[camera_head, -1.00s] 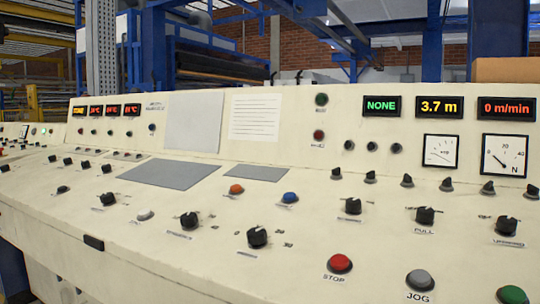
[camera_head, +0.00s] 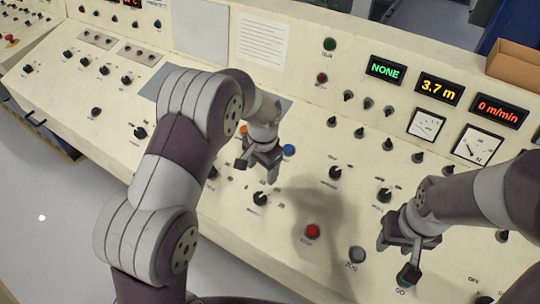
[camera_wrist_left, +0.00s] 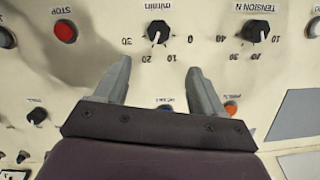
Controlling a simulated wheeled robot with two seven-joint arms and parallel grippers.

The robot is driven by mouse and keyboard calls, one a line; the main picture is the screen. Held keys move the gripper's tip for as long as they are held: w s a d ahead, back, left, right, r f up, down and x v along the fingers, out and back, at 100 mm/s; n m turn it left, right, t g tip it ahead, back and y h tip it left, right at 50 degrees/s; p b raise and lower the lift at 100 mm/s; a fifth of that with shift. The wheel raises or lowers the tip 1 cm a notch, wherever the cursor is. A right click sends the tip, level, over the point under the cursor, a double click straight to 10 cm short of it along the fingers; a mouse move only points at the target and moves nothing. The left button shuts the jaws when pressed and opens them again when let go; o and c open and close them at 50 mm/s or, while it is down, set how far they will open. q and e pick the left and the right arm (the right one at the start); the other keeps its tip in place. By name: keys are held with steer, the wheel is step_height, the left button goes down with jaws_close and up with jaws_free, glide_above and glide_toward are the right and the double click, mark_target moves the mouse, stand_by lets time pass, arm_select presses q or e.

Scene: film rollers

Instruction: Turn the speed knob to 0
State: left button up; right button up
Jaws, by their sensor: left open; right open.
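The speed knob (camera_head: 260,198) is a small black knob on the sloping cream panel, just below my left gripper. In the left wrist view the speed knob (camera_wrist_left: 158,33) shows upside down, labelled m/min, with marks 0, 10, 20 and 30 around it. I cannot clearly read where its pointer stands. My left gripper (camera_head: 257,169) is open and empty above the panel, its fingers pointing down. In the wrist view the knob lies beyond and between the two fingertips, apart from them. My right gripper (camera_head: 396,258) is open and empty over the panel's right part.
A red STOP button (camera_head: 312,230) and a grey JOG button (camera_head: 356,255) lie right of the speed knob. The tension knob (camera_wrist_left: 255,31) is its neighbour. Blue (camera_head: 289,149) and orange (camera_head: 243,129) buttons are near my left gripper. A display (camera_head: 499,110) reads 0 m/min.

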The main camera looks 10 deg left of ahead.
mark_target(260, 195)
arm_select(q)
steer(key=f, duration=0.1)
steer(key=s+f, duration=0.1)
steer(key=f+p, duration=0.1)
steer(key=f, duration=0.1)
steer(key=shift+s+a, duration=0.15)
steer(key=shift+s, duration=0.2)
steer(key=f, duration=0.2)
steer(key=w+f+p, duration=0.1)
steer(key=f, duration=0.4)
steer(key=shift+w+a+f, duration=0.1)
steer(key=shift+w+f, duration=0.05)
steer(key=shift+s+f, duration=0.25)
steer(key=shift+f, duration=0.1)
steer(key=shift+w+f, duration=0.1)
steer(key=shift+c, duration=1)
steer(key=c, duration=0.9)
arm_select(e)
steer(key=r, duration=0.1)
steer(key=s+r, duration=0.1)
steer(key=r, duration=0.1)
